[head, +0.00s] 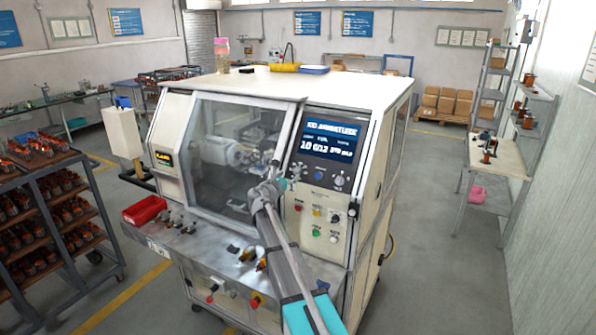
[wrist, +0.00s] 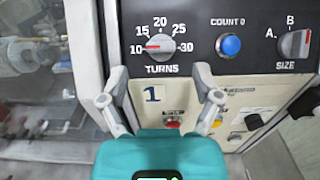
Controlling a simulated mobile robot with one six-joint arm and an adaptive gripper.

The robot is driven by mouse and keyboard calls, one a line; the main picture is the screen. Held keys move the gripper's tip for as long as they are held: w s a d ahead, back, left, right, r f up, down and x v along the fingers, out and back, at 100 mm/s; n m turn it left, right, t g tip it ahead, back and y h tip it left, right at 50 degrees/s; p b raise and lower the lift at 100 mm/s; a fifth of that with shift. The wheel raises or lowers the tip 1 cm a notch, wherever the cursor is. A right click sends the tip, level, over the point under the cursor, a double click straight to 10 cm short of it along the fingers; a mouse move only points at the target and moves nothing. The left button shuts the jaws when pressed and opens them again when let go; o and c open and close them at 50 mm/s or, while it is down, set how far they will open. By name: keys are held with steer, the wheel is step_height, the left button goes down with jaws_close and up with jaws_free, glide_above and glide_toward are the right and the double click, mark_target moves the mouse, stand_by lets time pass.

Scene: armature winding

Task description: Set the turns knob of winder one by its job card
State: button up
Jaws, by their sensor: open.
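The turns knob (wrist: 160,46) is a grey round knob on the dark panel of winder one (head: 340,88). Its red pointer line points left, at the 10 mark of a scale running 10, 15, 20, 25, 30. My gripper (wrist: 160,98) is open and empty, its fingers spread just below the knob in the wrist view and not around it. In the head view my gripper (head: 275,184) is close to the panel's left side. A plate with a 1 (wrist: 152,93) shows between the fingers. I cannot make out a job card for this winder.
A lit display (head: 330,140) sits above. Lower push buttons (head: 316,232) are near my arm. A red bin (head: 145,211) stands on the front ledge.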

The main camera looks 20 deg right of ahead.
mark_target(295, 170)
steer(key=shift+x, duration=2.75)
steer(key=c, duration=1.1)
steer(key=shift+d, duration=0.45)
jaws_close()
steer(key=shift+a, duration=0.35)
steer(key=shift+m, duration=0.4)
